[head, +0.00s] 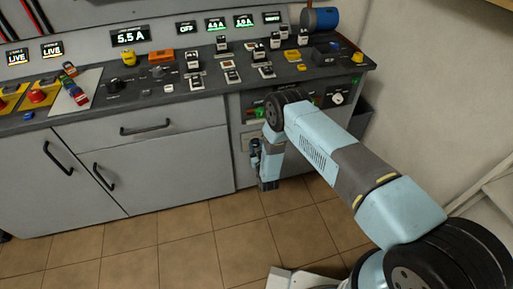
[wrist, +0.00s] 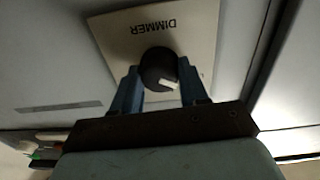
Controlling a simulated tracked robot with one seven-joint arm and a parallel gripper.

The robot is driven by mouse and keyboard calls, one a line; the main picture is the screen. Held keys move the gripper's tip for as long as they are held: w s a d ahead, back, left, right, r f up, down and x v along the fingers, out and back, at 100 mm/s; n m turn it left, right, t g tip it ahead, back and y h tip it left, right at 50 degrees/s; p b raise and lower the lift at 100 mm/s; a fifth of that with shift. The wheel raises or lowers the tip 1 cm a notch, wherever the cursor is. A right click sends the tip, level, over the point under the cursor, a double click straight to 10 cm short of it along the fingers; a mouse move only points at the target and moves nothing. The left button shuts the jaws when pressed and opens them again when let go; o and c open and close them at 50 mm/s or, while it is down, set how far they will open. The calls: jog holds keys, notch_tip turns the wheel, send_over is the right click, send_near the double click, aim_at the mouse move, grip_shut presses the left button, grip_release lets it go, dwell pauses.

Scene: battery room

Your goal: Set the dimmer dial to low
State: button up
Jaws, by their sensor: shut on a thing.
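The dimmer dial (wrist: 157,66) is a round black knob with a white mark, on a pale plate (wrist: 200,22) lettered DIMMER, which appears upside down in the wrist view. The white mark points to the lower right of that picture. My gripper (wrist: 159,80) has its two blue fingers on either side of the dial and is shut on it. No low or high marking is readable on the plate. In the head view my arm reaches down to the grey cabinet front, and I cannot make out the dial there.
The bench top (head: 130,98) above carries several switches, buttons and a blue cylinder (head: 319,19). Lit displays, one reading 5.5 A (head: 130,37), line the wall. Cabinet doors (head: 150,175) with black handles are left of my arm. The tiled floor (head: 190,255) in front is clear.

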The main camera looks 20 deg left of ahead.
jog(key=shift+d+f+n, duration=0.15)
jog(key=shift+d+n, duration=0.05)
jog(key=shift+n, duration=0.2)
jog(key=o, duration=1.1)
jog(key=shift+a, duration=0.15)
jog(key=shift+c, duration=0.2)
jog(key=v, duration=1.3)
jog(key=shift+s+d, duration=0.2)
jog(key=shift+s, duration=0.05)
jog(key=shift+f, duration=0.1)
